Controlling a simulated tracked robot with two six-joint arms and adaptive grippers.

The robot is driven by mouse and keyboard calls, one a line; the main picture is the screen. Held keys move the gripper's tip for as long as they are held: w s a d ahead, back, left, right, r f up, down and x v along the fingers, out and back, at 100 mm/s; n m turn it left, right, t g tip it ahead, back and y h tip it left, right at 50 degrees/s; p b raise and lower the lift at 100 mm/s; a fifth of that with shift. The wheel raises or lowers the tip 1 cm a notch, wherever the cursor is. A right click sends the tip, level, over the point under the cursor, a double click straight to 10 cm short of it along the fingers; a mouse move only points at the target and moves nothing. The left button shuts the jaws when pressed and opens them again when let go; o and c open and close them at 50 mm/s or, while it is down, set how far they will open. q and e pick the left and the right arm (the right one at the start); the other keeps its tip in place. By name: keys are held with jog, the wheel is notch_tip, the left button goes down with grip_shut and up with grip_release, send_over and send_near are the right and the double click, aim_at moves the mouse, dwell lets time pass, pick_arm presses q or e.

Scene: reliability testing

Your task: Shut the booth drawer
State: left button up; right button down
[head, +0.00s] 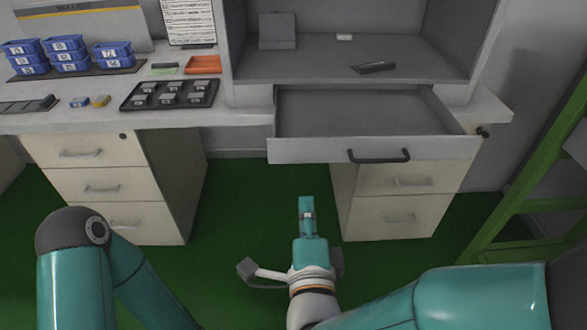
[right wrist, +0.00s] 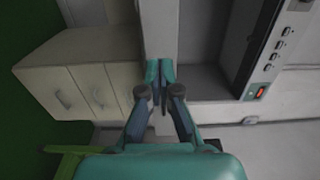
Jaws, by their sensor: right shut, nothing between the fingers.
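The booth drawer (head: 455,148) is pulled out below the grey booth in the head view. It is empty inside, and its pale front carries a dark bar handle (head: 378,157). My right gripper (head: 307,203) is in front of the drawer, below and left of the handle in the picture. Its fingers are together with nothing between them. In the right wrist view the closed fingertips (right wrist: 160,69) overlap a pale upright strip that looks like the drawer front; I cannot tell if they touch it. My left arm shows at lower left, but its gripper is out of view.
The booth (head: 400,60) holds a small dark item (head: 373,67). Blue bins (head: 66,52) and a black tray (head: 168,94) are on the left worktop. Cabinets stand below on both sides. A green frame (head: 530,190) is at right. The green floor between the cabinets is clear.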

aim_at(302, 153)
jog(key=w, duration=1.2)
jog(key=shift+w+a+f, duration=0.1)
jog(key=shift+w, duration=0.3)
